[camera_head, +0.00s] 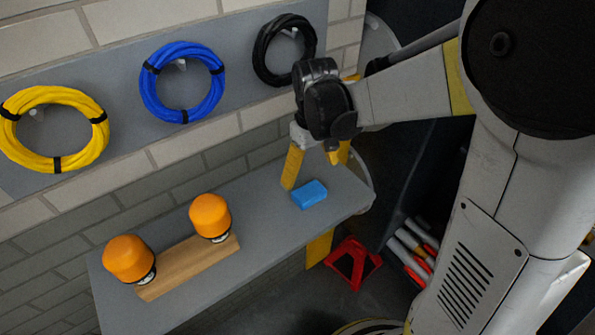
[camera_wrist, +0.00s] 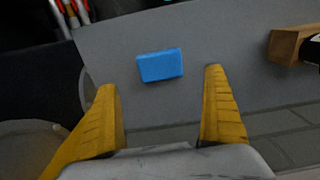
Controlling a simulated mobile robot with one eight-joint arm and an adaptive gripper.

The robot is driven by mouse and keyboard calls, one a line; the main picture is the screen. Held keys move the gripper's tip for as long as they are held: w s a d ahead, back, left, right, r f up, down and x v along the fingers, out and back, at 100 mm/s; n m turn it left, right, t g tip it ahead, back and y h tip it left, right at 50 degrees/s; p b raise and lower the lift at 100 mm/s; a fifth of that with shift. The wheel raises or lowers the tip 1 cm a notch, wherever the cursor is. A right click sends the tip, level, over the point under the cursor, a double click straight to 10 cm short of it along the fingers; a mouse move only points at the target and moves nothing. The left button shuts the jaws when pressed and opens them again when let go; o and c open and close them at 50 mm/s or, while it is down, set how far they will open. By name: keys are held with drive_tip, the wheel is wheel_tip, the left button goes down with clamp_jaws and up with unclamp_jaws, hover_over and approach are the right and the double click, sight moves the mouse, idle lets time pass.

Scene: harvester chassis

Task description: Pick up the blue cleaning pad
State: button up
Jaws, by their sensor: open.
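The blue cleaning pad (camera_head: 309,194) lies flat on the grey shelf (camera_head: 270,215), near its right end. My gripper (camera_head: 317,170) is above the shelf, with its yellow fingers pointing down close to the pad. In the wrist view the pad (camera_wrist: 160,65) lies beyond the fingertips, roughly between their two lines. My gripper (camera_wrist: 160,80) is open there, with nothing between its fingers. The pad is fully visible in the wrist view and touches neither finger there.
Two orange-capped items (camera_head: 210,216) (camera_head: 129,259) stand at a wooden block (camera_head: 188,267) on the shelf's left part. Yellow (camera_head: 55,95), blue (camera_head: 150,85) and black (camera_head: 262,55) cable coils hang on the wall. A red triangular object (camera_head: 352,264) is on the floor.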

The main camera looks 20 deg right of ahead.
sight(309, 191)
drive_tip(key=f, duration=0.3)
drive_tip(key=shift+s, duration=0.2)
drive_tip(key=f+b, duration=0.1)
drive_tip(key=f, duration=0.1)
drive_tip(key=f+b, duration=0.1)
drive_tip(key=f, duration=0.2)
drive_tip(key=shift+w+f, duration=0.2)
drive_tip(key=shift+f, duration=0.1)
drive_tip(key=c, duration=1.2)
